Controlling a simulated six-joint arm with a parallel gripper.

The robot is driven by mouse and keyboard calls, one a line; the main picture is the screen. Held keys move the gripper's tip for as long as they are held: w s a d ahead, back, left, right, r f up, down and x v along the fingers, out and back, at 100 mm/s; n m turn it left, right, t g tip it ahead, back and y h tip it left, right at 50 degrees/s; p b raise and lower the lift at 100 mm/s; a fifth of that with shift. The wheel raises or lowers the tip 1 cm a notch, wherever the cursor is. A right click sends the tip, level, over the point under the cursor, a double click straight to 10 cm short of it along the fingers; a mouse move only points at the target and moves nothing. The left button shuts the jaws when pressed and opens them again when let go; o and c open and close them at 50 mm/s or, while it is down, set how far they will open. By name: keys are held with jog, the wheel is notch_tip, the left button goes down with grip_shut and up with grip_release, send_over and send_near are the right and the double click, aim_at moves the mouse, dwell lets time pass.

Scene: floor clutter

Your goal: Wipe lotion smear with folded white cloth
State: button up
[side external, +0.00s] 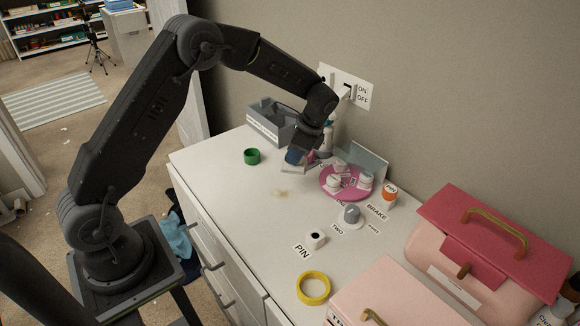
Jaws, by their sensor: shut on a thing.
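A tan lotion smear (281,194) lies on the white counter, left of the pink tray. My gripper (296,163) is above the counter, behind the smear and slightly to its right. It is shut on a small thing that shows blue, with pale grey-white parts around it. The view is too small to tell whether this is the folded white cloth, or which pale parts are fingers. I cannot make out a folded white cloth elsewhere on the counter.
A round pink tray (328,192) with white items stands right of my gripper. A grey bin (263,128) and green ring (252,156) are left. A grey-topped knob (351,213), yellow tape roll (313,288) and pink toolbox (455,262) are nearer. Counter around the smear is clear.

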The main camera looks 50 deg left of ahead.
aim_at(294, 169)
jog(key=shift+f, duration=2.9)
notch_tip(294, 169, down, 2)
jog(key=shift+f, duration=0.1)
jog(key=shift+s, duration=3.85)
jog(key=shift+w+r, duration=0.2)
jog(key=shift+w, duration=0.3)
jog(key=shift+w+f, duration=0.15)
jog(key=shift+w, duration=2.9)
jog(key=shift+w+r, duration=0.2)
jog(key=shift+r, duration=0.45)
jog(key=shift+w+r, duration=0.15)
jog(key=shift+r, duration=3.35)
